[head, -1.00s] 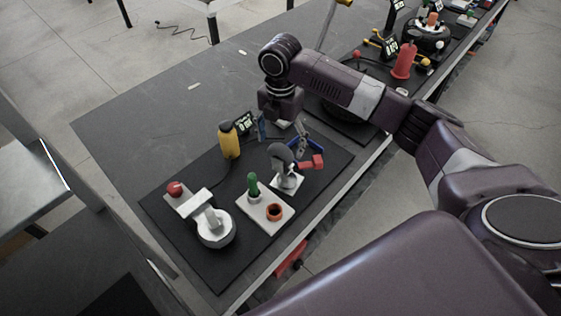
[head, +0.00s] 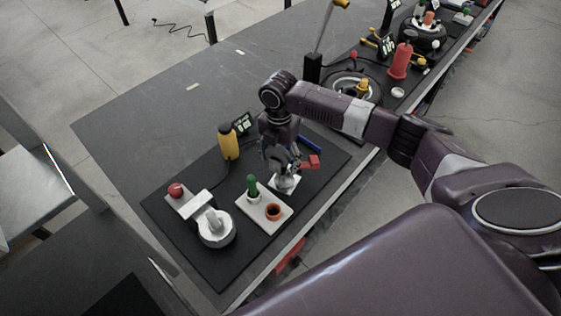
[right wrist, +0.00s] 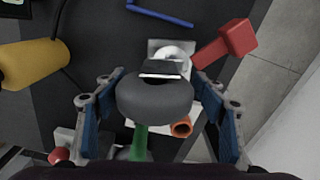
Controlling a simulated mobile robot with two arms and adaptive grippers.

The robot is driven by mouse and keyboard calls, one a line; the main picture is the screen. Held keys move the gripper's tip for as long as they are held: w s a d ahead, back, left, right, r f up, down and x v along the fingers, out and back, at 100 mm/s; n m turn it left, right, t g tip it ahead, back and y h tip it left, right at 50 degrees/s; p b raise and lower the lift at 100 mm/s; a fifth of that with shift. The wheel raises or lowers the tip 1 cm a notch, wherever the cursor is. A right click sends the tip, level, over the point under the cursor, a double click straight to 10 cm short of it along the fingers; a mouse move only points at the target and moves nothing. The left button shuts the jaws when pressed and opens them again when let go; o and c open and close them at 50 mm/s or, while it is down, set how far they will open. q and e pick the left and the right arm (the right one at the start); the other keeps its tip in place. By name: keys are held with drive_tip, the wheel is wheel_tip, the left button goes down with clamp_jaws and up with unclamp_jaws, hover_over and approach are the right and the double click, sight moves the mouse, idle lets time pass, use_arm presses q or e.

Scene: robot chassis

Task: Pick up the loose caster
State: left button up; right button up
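The loose caster, with a dark grey wheel (right wrist: 155,98) and a white plate (head: 286,184), stands on the dark mat at the right end of the row of parts. My right gripper (head: 281,160) points down over it and partly hides the wheel in the head view. In the right wrist view its blue fingers (right wrist: 160,85) are open, one on each side of the wheel, with a visible gap on the right side. My left gripper is not in view.
A red block (head: 312,162) on a short arm is close beside the caster. A white plate (head: 258,218) with a green peg and an orange ring is nearby. A yellow cylinder (head: 229,142), a white-grey caster-like unit (head: 216,228) and a blue rod (right wrist: 160,13) lie around.

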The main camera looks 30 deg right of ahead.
drive_tip(key=shift+a+f, duration=0.1)
drive_tip(key=c, duration=1.1)
